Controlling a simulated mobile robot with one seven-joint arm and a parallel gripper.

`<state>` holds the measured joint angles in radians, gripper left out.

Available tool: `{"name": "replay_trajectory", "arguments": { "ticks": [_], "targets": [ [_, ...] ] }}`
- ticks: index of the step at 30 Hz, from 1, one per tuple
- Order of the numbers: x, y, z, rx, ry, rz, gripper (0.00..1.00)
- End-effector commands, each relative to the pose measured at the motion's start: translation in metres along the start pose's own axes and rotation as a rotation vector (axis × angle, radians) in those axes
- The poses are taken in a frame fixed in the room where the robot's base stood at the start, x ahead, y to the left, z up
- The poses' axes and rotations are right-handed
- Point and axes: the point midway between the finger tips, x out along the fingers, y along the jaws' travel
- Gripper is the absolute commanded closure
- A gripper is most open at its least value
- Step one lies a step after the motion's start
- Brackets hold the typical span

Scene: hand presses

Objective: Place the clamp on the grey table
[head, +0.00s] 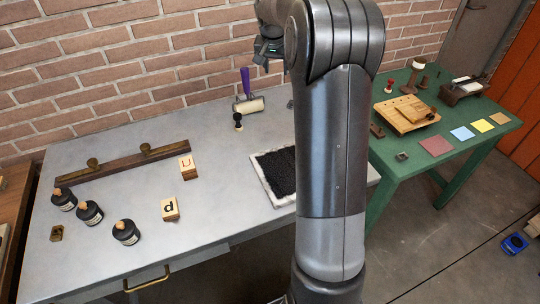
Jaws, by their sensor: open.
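I cannot pick out the clamp with certainty. A small blue and dark thing (515,243) lies on the floor at the right edge, too small to identify. The grey table (225,190) fills the left and middle, against the brick wall. My gripper (266,54) is partly visible at the top middle, high in front of the wall. It is open, with nothing seen in it. My arm hides the right part of the grey table and the gap beside the green table.
Dark bottles (126,232), letter blocks (170,209), a long bar (125,165), a roller (248,104) and a black-filled tray (262,183) stand on the grey table. The green table (470,140) holds a wooden press (402,116) and coloured sheets (462,133). The grey table's front middle is clear.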

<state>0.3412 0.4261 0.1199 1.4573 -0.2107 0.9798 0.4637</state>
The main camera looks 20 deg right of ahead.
Motion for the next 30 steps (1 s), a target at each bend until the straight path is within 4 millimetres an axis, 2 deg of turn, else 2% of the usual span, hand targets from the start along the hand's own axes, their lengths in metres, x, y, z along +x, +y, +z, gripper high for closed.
{"name": "replay_trajectory", "arguments": {
  "ticks": [1,6,12,15,22,30],
  "targets": [
    [-0.022,-0.003,0.015,-0.028,0.012,-0.009,0.55],
    [-0.076,-0.007,0.067,-0.119,0.038,-0.035,0.55],
    [-0.127,-0.001,0.136,-0.221,0.068,-0.07,0.55],
    [-0.146,0.005,0.173,-0.269,0.083,-0.089,0.55],
    [-0.173,0.026,0.258,-0.376,0.117,-0.141,0.55],
    [-0.176,0.054,0.352,-0.494,0.157,-0.211,0.55]
  ]
}}
